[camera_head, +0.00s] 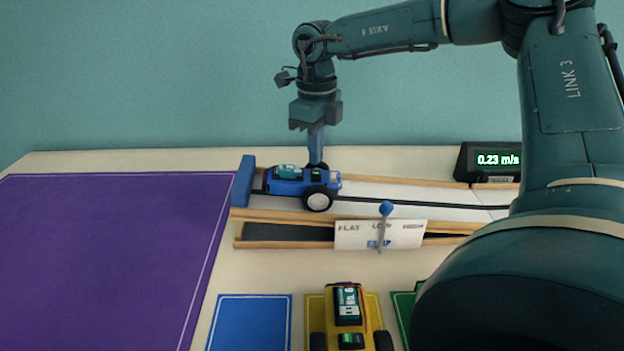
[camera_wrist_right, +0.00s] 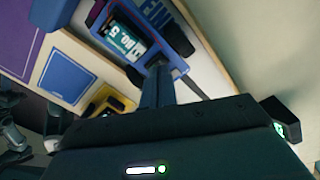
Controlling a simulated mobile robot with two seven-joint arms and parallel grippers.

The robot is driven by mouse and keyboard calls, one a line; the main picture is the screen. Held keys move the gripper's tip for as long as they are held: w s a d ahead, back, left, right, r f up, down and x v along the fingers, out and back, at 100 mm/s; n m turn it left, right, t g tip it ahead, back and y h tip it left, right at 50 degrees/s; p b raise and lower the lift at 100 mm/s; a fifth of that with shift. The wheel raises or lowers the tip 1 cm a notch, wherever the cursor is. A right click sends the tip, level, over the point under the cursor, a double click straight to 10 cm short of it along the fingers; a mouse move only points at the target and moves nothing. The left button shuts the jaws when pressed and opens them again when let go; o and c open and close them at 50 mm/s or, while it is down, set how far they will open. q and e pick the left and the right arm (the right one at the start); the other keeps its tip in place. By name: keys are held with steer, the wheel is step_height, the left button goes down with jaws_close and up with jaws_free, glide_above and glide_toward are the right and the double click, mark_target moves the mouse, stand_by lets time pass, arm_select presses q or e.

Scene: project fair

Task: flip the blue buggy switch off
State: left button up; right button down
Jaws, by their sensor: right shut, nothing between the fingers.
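The blue buggy (camera_head: 287,184) stands on the white track of the ramp, against the blue stop block at its left end. Its black wheels have white hubs, and a green battery block lies on top. In the right wrist view the buggy (camera_wrist_right: 178,57) fills the upper middle, with its battery lettering readable. My right gripper (camera_head: 316,160) is shut and empty, pointing down at the buggy's right end. Its fingertips cover that part, so the switch and any contact cannot be made out. My left gripper is in neither view.
A speed display (camera_head: 490,160) reading 0.23 m/s stands behind the track. A lever (camera_head: 385,225) rises by the white label plate in front. A yellow buggy (camera_head: 362,325) sits on a near mat, beside an empty blue mat (camera_head: 250,322). A purple mat (camera_head: 100,260) lies clear at left.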

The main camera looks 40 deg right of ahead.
mark_target(316, 171)
steer(key=shift+r+p, duration=1.55)
steer(key=shift+r, duration=0.95)
steer(key=shift+f, duration=0.1)
